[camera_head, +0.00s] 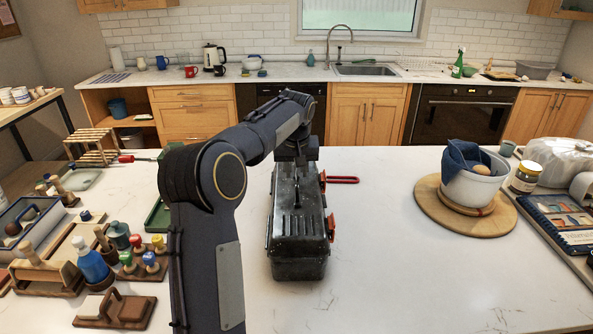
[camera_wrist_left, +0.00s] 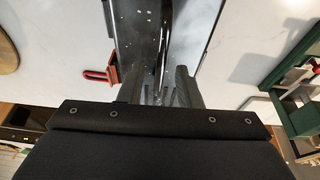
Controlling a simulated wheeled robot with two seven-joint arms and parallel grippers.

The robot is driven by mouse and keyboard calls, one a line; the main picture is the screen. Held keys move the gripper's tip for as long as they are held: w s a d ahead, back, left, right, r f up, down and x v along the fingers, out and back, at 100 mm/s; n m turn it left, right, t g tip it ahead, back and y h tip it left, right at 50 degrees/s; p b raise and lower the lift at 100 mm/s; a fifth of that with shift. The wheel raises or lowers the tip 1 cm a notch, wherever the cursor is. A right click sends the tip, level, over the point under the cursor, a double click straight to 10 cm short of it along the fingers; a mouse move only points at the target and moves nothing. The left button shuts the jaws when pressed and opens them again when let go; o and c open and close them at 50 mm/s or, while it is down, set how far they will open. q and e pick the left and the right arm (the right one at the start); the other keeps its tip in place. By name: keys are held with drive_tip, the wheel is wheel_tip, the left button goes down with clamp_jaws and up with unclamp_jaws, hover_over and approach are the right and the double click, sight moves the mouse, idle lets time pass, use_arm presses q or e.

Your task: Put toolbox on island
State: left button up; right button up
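The black toolbox (camera_head: 298,228) sits upright on the white marble-topped island (camera_head: 400,270), near its middle. Red latches show on its right side, and a red loop (camera_head: 342,180) sticks out by its far end. My left gripper (camera_head: 293,158) is over the far part of the toolbox, pointing down, with its tips hidden in the head view. In the left wrist view, its fingers (camera_wrist_left: 160,90) are apart on either side of the toolbox's dark handle (camera_wrist_left: 162,48), with gaps showing between. My right gripper is in neither view.
Left of the toolbox are stamps, a blue bottle (camera_head: 91,260) and wooden racks. At right, a white bowl (camera_head: 470,188) stands on a round wooden board (camera_head: 430,206), near a jar (camera_head: 525,177) and a book (camera_head: 560,222). The island is clear between toolbox and board.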

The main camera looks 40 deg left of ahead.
use_arm(q)
drive_tip(key=v, duration=1.1)
drive_tip(key=s+d+f+m+t+h, duration=0.2)
drive_tip(key=s+d+m+h, duration=0.15)
drive_tip(key=s+d, duration=0.85)
drive_tip(key=s+d+f+m+h, duration=0.1)
drive_tip(key=s+d+f, duration=0.5)
drive_tip(key=s, duration=0.2)
drive_tip(key=s+d+f+m+h, duration=0.1)
drive_tip(key=s+d+f+m, duration=0.1)
drive_tip(key=s+d+f, duration=0.4)
drive_tip(key=s+f, duration=0.1)
drive_tip(key=s, duration=0.2)
drive_tip(key=shift+s+d+f+t, duration=0.15)
drive_tip(key=shift+s+d+t, duration=0.05)
drive_tip(key=shift+t, duration=0.2)
